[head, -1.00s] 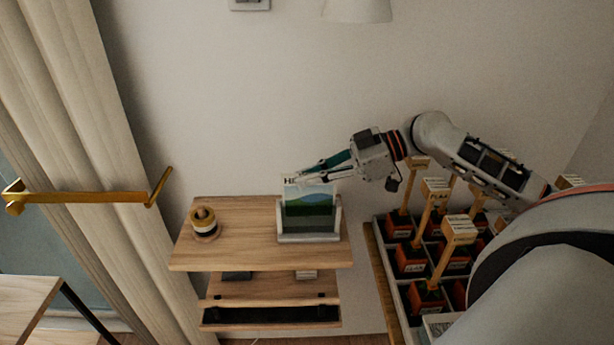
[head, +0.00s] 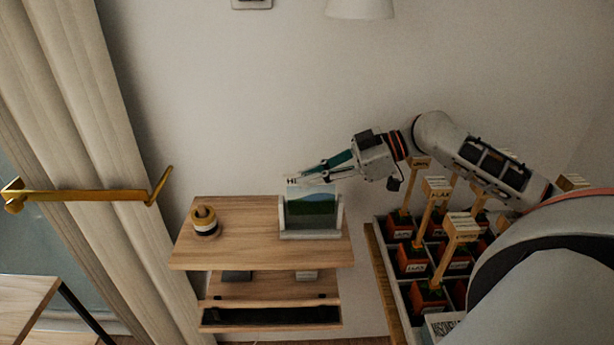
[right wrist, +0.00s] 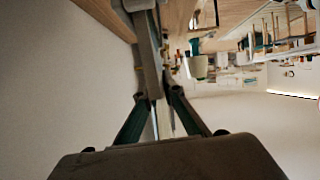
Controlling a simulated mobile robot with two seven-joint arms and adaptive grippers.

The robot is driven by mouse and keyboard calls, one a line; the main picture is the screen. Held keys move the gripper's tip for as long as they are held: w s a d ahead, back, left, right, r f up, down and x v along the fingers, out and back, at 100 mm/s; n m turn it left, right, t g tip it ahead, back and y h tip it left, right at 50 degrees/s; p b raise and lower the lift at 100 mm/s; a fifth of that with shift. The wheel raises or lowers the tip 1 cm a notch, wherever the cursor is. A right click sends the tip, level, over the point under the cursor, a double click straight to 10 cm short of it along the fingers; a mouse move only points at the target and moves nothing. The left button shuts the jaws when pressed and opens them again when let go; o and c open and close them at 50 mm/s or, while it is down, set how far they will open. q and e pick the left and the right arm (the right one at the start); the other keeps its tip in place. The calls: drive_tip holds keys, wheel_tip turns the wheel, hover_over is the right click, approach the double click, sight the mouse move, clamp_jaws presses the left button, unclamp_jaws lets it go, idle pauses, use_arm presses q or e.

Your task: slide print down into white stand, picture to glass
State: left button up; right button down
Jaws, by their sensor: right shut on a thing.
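The print (head: 312,201), a landscape picture with "HI" at its top left, is upright at the white stand (head: 310,236) on the wooden shelf. Its picture side faces my head camera, and its lower edge shows above the stand's base. Whether it is between the stand's uprights or just behind the glass, I cannot tell. My right gripper (head: 312,174) comes in from the right and is shut on the print's top edge. In the right wrist view the fingers (right wrist: 160,97) are close together, with the print seen nearly edge-on. My left gripper is not in view.
A round wood-and-dark container (head: 204,222) stands left on the wooden shelf (head: 245,250). A tray of potted plants with tall labels (head: 425,260) is at right under my arm. A brass rod (head: 90,197) projects by the curtain. The wall is close behind the shelf.

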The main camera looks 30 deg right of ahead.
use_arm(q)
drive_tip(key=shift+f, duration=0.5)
use_arm(e)
drive_tip(key=shift+m+y, duration=0.3)
drive_tip(key=f, duration=0.1)
drive_tip(key=a+f, duration=0.1)
drive_tip(key=f, duration=0.2)
drive_tip(key=shift+s+a, duration=0.35)
drive_tip(key=shift+s, duration=0.05)
drive_tip(key=c, duration=2.1)
unclamp_jaws()
drive_tip(key=shift+s, duration=0.1)
drive_tip(key=s+d+r, duration=0.1)
drive_tip(key=d+r, duration=0.1)
drive_tip(key=s+d+r, duration=0.1)
drive_tip(key=d, duration=0.2)
drive_tip(key=s+d+r, duration=0.1)
drive_tip(key=d+r, duration=0.1)
drive_tip(key=shift+d+r, duration=0.15)
drive_tip(key=shift+r, duration=0.2)
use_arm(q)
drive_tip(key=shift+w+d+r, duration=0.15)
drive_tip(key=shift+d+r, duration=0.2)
use_arm(e)
drive_tip(key=shift+s+d+r, duration=0.1)
drive_tip(key=shift+d+r, duration=0.15)
drive_tip(key=shift+r, duration=0.3)
drive_tip(key=shift+r, duration=0.15)
